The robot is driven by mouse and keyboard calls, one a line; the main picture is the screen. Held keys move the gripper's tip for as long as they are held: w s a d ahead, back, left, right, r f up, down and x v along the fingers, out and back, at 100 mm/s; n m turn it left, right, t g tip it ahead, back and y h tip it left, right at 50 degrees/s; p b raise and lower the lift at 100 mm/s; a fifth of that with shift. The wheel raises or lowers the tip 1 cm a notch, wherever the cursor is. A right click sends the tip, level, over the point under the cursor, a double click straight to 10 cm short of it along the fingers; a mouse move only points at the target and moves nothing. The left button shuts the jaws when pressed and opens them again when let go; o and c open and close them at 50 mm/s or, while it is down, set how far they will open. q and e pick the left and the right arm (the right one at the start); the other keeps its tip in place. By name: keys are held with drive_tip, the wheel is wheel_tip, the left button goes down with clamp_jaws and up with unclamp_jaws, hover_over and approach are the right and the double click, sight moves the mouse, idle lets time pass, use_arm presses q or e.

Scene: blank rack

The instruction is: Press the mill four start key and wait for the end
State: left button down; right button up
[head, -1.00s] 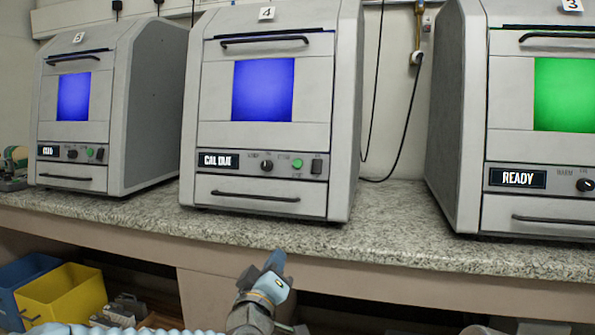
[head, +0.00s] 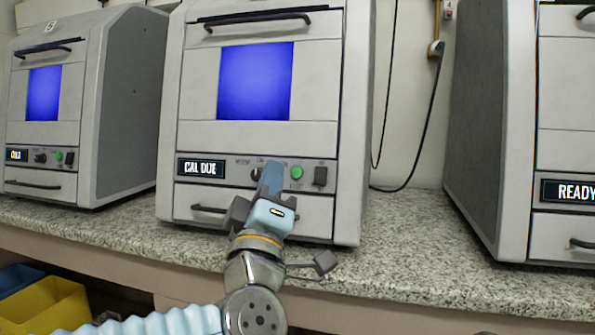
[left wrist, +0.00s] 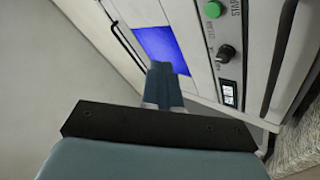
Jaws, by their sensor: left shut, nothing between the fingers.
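Mill four (head: 330,110) is the middle machine, with a lit blue window and a display (head: 200,168) reading "CAL DUE". Its green start key (head: 296,173) sits on the panel between the dark knob (head: 255,174) and a black switch (head: 320,176). My left gripper (head: 271,170) is shut and empty, its tip in front of the panel just left of the green key. I cannot tell the gap in depth. In the left wrist view the green key (left wrist: 213,9) shows at the top, up and right of the shut fingers (left wrist: 161,72). My right gripper is out of view.
A mill with a blue window (head: 130,100) stands at left, and one reading "READY" (head: 480,120) at right. All stand on a speckled counter (head: 400,235). A cable (head: 430,130) hangs on the wall. A yellow bin (head: 45,305) is below the counter.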

sight(297, 172)
use_arm(q)
drive_tip(key=shift+w, duration=0.1)
drive_tip(key=shift+w+d+f+p, duration=0.25)
drive_tip(key=shift+w+d+f, duration=0.15)
drive_tip(key=shift+w, duration=0.95)
drive_tip(key=shift+w+d+f+p, duration=0.25)
drive_tip(key=shift+w+d, duration=0.25)
drive_tip(key=shift+w, duration=0.8)
drive_tip(key=shift+w+d+f+p, duration=0.25)
drive_tip(key=shift+w+d+f, duration=0.15)
drive_tip(key=shift+w, duration=0.95)
drive_tip(key=shift+d, duration=0.1)
drive_tip(key=shift+w+f+b, duration=0.1)
drive_tip(key=shift+w+b, duration=0.2)
drive_tip(key=shift+b, duration=0.05)
drive_tip(key=shift+w+d, duration=0.1)
